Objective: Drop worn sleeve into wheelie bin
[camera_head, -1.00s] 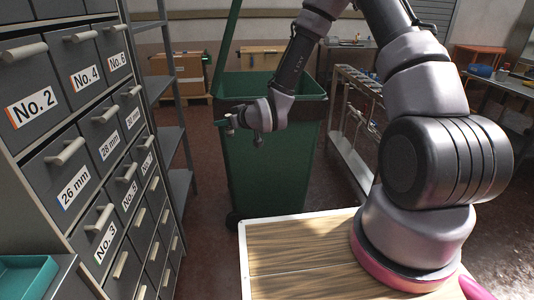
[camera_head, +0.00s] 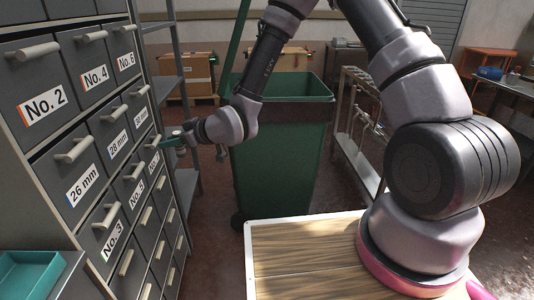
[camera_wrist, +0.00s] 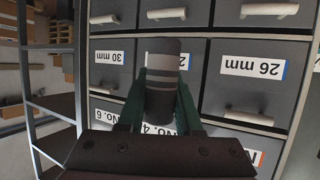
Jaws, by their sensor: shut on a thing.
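The worn sleeve (camera_wrist: 161,82) is a dark grey cylinder with lighter bands in the wrist view. The green fingers of my gripper (camera_wrist: 160,102) are shut on it, one on each side. In the head view my gripper (camera_head: 174,141) is at the left, close in front of the drawer cabinet and left of the bin; the sleeve is too small to make out clearly there. The green wheelie bin (camera_head: 275,165) stands upright behind my arm. Its lid (camera_head: 236,48) is swung up at the left and its top is open. The bin's inside is mostly hidden.
A grey drawer cabinet (camera_head: 95,125) with labelled drawers and protruding handles fills the left. A shelf rack (camera_head: 165,62) stands behind it. A metal rack (camera_head: 352,135) is right of the bin. A wood-topped surface (camera_head: 305,262) is at the front. A teal tray (camera_head: 28,272) is at lower left.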

